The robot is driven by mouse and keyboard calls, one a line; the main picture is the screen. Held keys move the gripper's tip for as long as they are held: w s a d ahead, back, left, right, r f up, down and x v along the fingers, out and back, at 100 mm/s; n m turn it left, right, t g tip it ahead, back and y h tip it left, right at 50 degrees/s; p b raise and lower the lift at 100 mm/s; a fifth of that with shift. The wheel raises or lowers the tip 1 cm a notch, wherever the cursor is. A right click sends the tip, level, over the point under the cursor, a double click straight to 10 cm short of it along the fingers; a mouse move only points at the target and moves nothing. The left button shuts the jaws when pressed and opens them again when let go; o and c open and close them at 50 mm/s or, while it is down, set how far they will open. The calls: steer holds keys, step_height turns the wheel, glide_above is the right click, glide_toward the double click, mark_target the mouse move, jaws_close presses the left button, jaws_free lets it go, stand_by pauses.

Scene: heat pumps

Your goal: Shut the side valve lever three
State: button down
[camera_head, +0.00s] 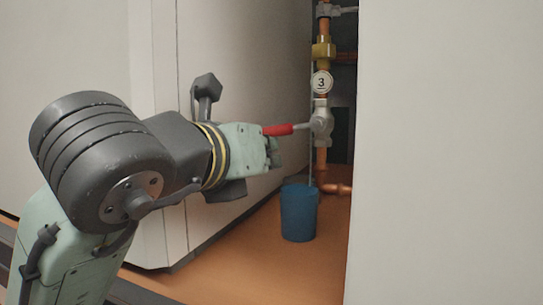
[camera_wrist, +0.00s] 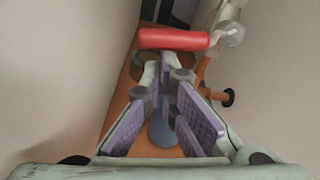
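The valve marked three has a grey metal body (camera_head: 321,125) on a vertical copper pipe, below a round white tag (camera_head: 321,83) reading 3. Its lever, with a red handle (camera_head: 278,130), sticks out sideways to the left, roughly level. In the wrist view the red handle (camera_wrist: 173,39) lies across the picture just past my fingertips. My gripper (camera_head: 273,152) is beside the handle's free end in the head view. In the wrist view my gripper (camera_wrist: 165,72) has its fingers drawn together at the tips, with nothing seen between them. Whether the fingertips touch the handle is unclear.
A blue bucket (camera_head: 299,212) stands on the orange floor below the valve. A white cabinet (camera_head: 245,70) is on the left and a pale panel (camera_head: 450,150) on the right, leaving a narrow gap. A copper elbow (camera_head: 338,188) sits low behind the bucket.

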steer(key=shift+a+r+m, duration=0.25)
steer(key=shift+r+m, duration=0.25)
steer(key=shift+m, duration=0.1)
stand_by(0.3)
steer(key=v, duration=1.1)
steer(key=shift+s, duration=0.45)
steer(key=c, duration=2.4)
jaws_free()
steer(key=c, duration=1.9)
jaws_free()
